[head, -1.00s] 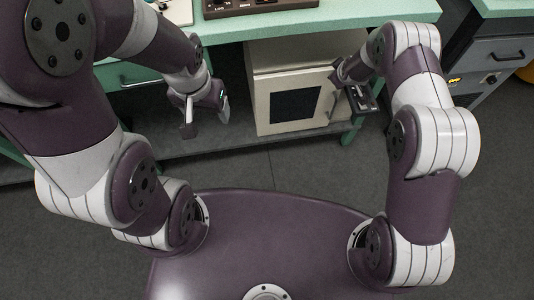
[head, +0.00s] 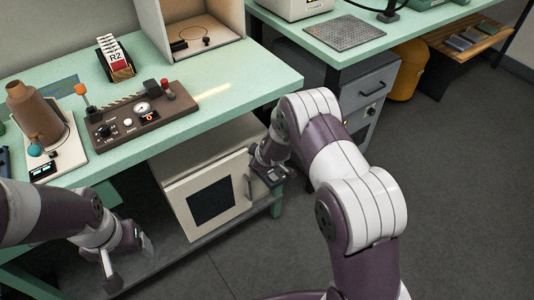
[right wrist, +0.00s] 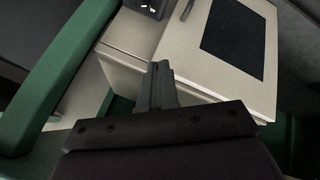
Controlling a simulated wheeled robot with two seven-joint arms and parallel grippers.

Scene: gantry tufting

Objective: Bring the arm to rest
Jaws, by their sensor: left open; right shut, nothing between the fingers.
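My left gripper (head: 130,268) hangs low at the left in the head view, in front of the bench and below its top. Its two fingers are apart and nothing is between them. My right arm reaches in from the lower right, and its gripper (head: 270,178) is beside the right edge of the cream cabinet (head: 172,197). In the right wrist view the right fingers (right wrist: 158,82) are together and empty, with the cabinet (right wrist: 190,75) beyond them. I cannot tell in the head view whether the right gripper touches the cabinet.
The green bench (head: 240,92) carries a brown control panel (head: 130,122), a thread cone (head: 35,115), a card holder marked R2 (head: 116,62) and an open box (head: 200,25). A second bench (head: 345,62) with grey drawers (head: 370,90) stands right. Floor at right (head: 460,190) is clear.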

